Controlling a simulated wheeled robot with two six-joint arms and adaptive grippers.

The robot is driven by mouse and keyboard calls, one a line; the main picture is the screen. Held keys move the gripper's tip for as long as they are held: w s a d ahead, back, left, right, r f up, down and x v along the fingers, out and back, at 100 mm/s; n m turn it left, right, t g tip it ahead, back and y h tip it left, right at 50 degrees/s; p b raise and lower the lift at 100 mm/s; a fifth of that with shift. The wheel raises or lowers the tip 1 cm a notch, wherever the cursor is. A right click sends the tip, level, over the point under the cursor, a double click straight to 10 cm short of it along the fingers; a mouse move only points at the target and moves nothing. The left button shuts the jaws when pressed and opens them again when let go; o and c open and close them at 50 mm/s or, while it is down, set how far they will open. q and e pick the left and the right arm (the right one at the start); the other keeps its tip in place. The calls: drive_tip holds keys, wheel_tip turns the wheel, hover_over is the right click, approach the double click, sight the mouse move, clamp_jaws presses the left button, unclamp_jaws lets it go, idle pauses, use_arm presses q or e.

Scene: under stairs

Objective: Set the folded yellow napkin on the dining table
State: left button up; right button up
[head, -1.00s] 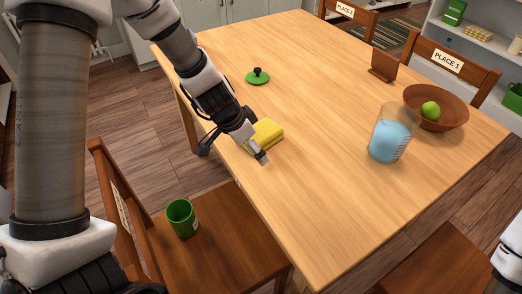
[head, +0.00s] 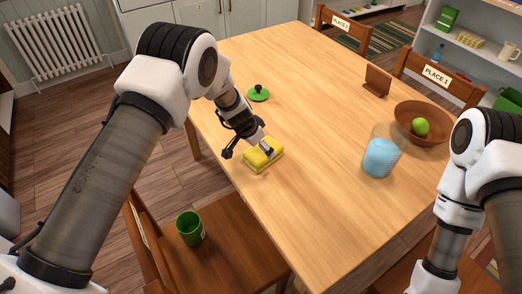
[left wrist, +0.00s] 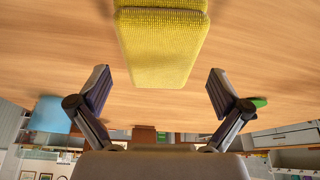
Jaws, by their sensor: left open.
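The folded yellow napkin (head: 263,156) lies on the dining table (head: 310,215) near its left edge. My left gripper (head: 252,150) is just over the napkin in the head view. In the left wrist view the napkin (left wrist: 162,45) is ahead of the open fingers (left wrist: 160,92), with bare tabletop between them. The fingers are apart and hold nothing. My right arm shows at the right of the head view, but its gripper is out of view.
A green mug (head: 190,228) stands on a chair seat (head: 235,245). The table's middle is clear.

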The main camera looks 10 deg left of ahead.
use_arm(q)
drive_tip(key=x, duration=0.3)
drive_tip(key=shift+w+d+f+p, duration=0.15)
drive_tip(key=shift+d+f+p, duration=0.05)
drive_tip(key=shift+d+p, duration=0.1)
drive_tip(key=shift+a, duration=0.1)
drive_tip(key=c, duration=1.1)
drive_tip(key=shift+c, duration=0.2)
drive_tip(key=shift+r, duration=0.2)
